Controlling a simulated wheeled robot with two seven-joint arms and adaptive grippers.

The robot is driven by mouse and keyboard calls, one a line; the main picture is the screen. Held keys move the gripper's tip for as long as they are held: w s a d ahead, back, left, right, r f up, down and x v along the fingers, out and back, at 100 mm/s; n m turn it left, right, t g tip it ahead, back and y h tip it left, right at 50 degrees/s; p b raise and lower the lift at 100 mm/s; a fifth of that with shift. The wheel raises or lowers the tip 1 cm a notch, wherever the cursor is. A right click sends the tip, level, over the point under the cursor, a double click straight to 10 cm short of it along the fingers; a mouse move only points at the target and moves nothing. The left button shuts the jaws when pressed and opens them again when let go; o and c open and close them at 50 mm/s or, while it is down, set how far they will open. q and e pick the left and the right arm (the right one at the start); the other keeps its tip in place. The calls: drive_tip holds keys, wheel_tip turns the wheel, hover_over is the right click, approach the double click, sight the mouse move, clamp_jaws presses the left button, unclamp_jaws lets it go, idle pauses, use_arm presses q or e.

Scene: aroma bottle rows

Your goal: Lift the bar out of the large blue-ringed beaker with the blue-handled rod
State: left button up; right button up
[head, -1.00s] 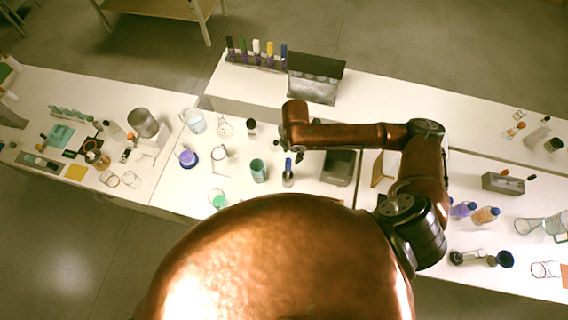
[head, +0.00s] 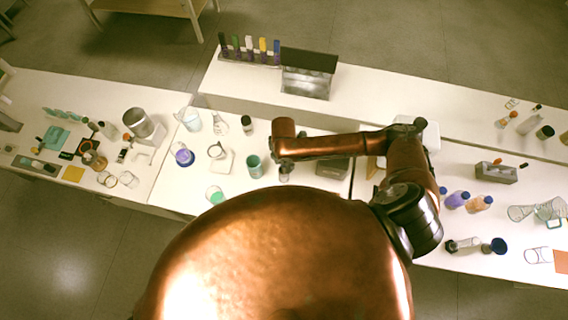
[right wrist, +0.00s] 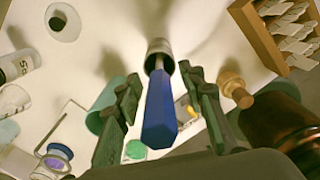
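The rod's blue handle (right wrist: 158,112) stands between the two fingers of my right gripper (right wrist: 160,92) in the right wrist view. The fingers are apart, with a visible gap on each side of the handle. The rod's thin shaft goes down into a grey cylindrical holder (right wrist: 159,53). In the head view my right wrist covers the handle, and part of the holder (head: 284,172) shows below it. A blue-ringed round vessel (head: 183,154) stands to the left; it also shows in the right wrist view (right wrist: 57,156). I cannot make out a bar inside. My left gripper is not in view.
A teal cup (head: 254,166) stands close left of the holder; a grey tray (head: 332,168) is to its right. A glass beaker (head: 192,121) and a green-filled beaker (head: 215,195) stand further left. A wooden rack (right wrist: 262,35) is at the wrist view's upper right.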

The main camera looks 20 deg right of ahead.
drive_tip(key=shift+c, duration=0.3)
clamp_jaws()
